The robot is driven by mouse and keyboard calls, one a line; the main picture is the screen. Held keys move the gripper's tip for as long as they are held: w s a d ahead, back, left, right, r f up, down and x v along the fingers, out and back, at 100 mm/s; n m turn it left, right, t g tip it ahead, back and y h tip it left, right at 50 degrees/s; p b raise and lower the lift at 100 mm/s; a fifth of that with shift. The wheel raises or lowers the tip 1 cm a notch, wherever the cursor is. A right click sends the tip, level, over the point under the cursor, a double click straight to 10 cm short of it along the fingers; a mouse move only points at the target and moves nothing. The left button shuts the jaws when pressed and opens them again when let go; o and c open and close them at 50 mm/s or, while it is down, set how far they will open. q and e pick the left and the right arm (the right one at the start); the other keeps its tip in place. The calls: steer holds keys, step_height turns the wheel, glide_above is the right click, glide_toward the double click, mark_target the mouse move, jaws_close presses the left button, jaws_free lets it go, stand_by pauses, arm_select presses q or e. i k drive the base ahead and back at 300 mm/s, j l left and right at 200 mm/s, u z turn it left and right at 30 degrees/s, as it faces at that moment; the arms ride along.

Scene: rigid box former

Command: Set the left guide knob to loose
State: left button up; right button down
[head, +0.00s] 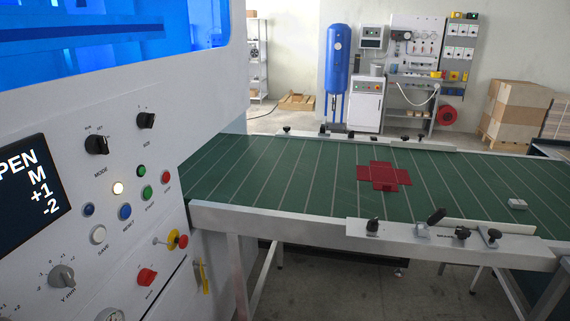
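Several black knobs sit on the conveyor's side rails, and I cannot tell for sure which one is the left guide knob. Neither of my grippers is in view.
A control panel (120,240) with a screen, knobs and buttons fills the left. A red flat box blank (384,175) lies on the green conveyor belt (280,180). A small pale block (517,204) lies at the belt's right. Floor shows below the near rail.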

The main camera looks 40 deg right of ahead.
mark_target(462, 233)
steer(key=k+z, duration=0.15)
steer(key=z, duration=2.1)
